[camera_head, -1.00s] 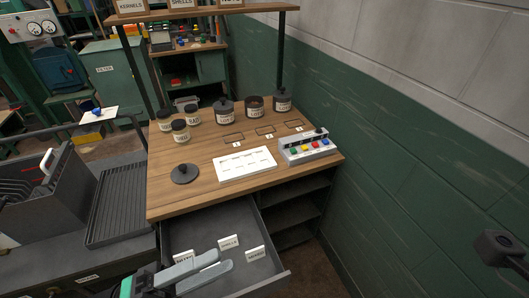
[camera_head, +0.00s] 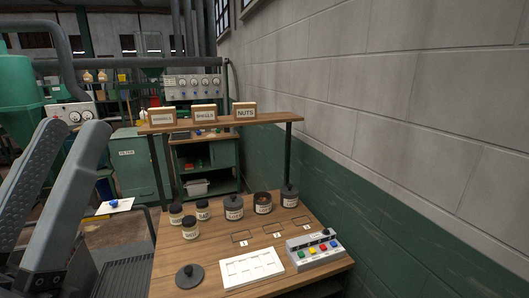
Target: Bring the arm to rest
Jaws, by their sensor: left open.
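My left gripper (camera_head: 73,130) fills the left side of the head view. Its two long grey fingers point up, close to the camera. They are apart, with a gap between the tips and nothing held in it. The fingers stand in front of the green machinery and to the left of the wooden bench (camera_head: 215,252), clear of the things on it. The lower part of this gripper is cut off by the frame edge. My right gripper is not in the picture.
The bench holds several jars (camera_head: 234,208), a dark round lid (camera_head: 189,276), a white tray (camera_head: 252,268) and a button box (camera_head: 315,251). A shelf (camera_head: 220,124) with a NUTS sign (camera_head: 246,112) stands above it. A wall (camera_head: 430,120) closes off the right.

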